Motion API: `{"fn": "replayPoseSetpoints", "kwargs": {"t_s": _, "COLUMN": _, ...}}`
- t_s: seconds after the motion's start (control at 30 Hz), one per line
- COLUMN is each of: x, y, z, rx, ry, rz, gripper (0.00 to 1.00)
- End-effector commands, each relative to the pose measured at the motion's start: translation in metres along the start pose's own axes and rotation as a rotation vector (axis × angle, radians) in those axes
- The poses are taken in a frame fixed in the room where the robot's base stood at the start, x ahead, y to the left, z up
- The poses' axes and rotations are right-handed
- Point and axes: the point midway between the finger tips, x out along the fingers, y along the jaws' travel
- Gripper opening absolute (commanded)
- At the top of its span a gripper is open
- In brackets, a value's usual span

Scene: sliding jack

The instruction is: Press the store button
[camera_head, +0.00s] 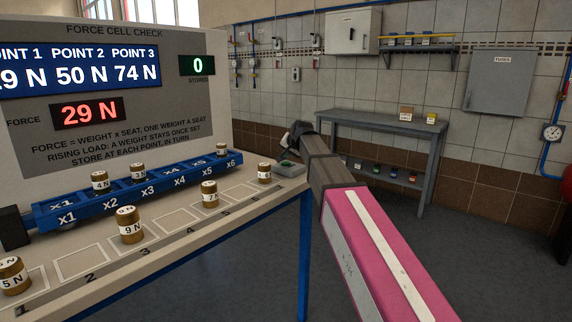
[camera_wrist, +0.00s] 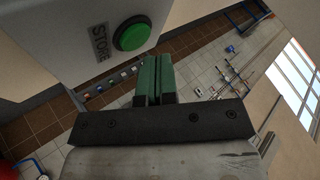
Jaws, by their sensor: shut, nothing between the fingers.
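The store button (camera_wrist: 132,34) is a round green button beside the word STORE on a grey box in the wrist view. In the head view my gripper (camera_head: 296,132) is dark and small above the box. The panel (camera_head: 200,105) reads FORCE 29 N and STORED 0. Its points end in 9 N, then 50 N and 74 N.
A blue beam (camera_head: 150,190) with seats up to x6 carries three brass weights. Several more weights, including a 9 N one (camera_head: 131,226), stand on the table (camera_head: 255,200). A grey bench (camera_head: 375,125) stands behind, with open floor between.

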Motion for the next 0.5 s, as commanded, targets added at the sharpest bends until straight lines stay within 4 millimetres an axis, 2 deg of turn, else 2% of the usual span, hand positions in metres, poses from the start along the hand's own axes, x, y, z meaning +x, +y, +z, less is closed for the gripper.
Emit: {"fn": "replayPoseSetpoints", "kwargs": {"t_s": 0.5, "x": 0.0032, "y": 0.0025, "z": 0.0025, "rx": 0.0, "ry": 0.0, "rz": 0.0, "gripper": 0.0}}
